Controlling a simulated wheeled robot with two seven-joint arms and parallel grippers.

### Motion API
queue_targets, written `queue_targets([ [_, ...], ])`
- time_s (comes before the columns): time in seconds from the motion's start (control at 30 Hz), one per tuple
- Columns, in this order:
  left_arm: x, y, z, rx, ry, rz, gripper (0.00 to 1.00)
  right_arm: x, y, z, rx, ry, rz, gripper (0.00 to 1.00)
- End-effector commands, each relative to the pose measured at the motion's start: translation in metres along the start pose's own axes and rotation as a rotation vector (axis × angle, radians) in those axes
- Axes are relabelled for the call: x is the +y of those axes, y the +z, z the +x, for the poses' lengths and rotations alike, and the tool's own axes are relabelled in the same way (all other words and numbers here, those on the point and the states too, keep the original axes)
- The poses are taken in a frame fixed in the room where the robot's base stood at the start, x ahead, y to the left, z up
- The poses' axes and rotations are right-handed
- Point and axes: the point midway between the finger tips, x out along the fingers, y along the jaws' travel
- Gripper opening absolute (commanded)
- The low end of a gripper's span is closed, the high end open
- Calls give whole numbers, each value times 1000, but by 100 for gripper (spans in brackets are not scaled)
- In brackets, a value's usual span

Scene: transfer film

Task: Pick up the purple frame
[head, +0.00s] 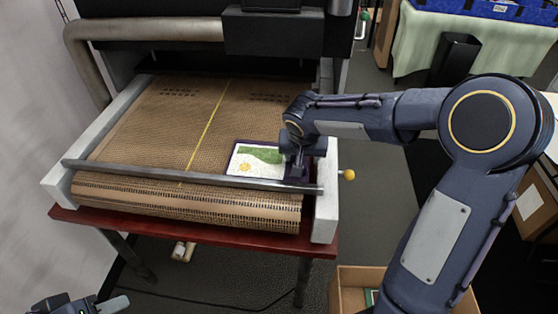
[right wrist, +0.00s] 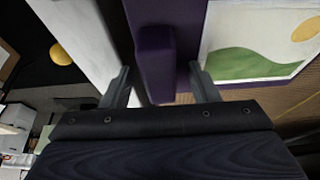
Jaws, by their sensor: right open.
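The purple frame (head: 233,168) lies on the brown mesh conveyor belt near its front right corner. It holds a white picture with a green hill shape and a yellow spot. In the right wrist view its purple edge (right wrist: 197,30) and a raised purple bar (right wrist: 155,60) show close up. My right gripper (head: 297,170) is at the frame's right side, pointing down. In the right wrist view the open fingers (right wrist: 163,88) stand on either side of the purple bar, with gaps visible. My left gripper (head: 78,305) shows only partly at the bottom left edge, away from the belt.
A metal bar (head: 150,174) crosses the belt's front, just before the frame. A light side rail (head: 326,205) with a yellow knob (head: 349,174) borders the right. A cardboard box (head: 348,284) stands on the floor below. The belt's left half is clear.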

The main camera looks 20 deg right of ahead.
Motion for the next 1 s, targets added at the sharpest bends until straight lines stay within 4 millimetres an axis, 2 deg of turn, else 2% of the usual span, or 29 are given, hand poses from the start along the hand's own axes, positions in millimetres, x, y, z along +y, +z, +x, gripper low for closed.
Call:
queue_targets([
  [0.17,0,0,0,0,0,0,36,0,0,0,0,0,0,55],
  [0.5,0,0,0,0,0,0,36,0,0,0,1,0,0,10],
  [0.57,0,0,0,0,0,0,36,0,0,-1,1,-1,0,4],
  [0.83,0,0,0,0,0,0,36,0,-2,-5,3,-2,0,4],
  [1.0,0,-1,-1,0,0,0,36,-1,-13,-30,6,-4,1,4],
])
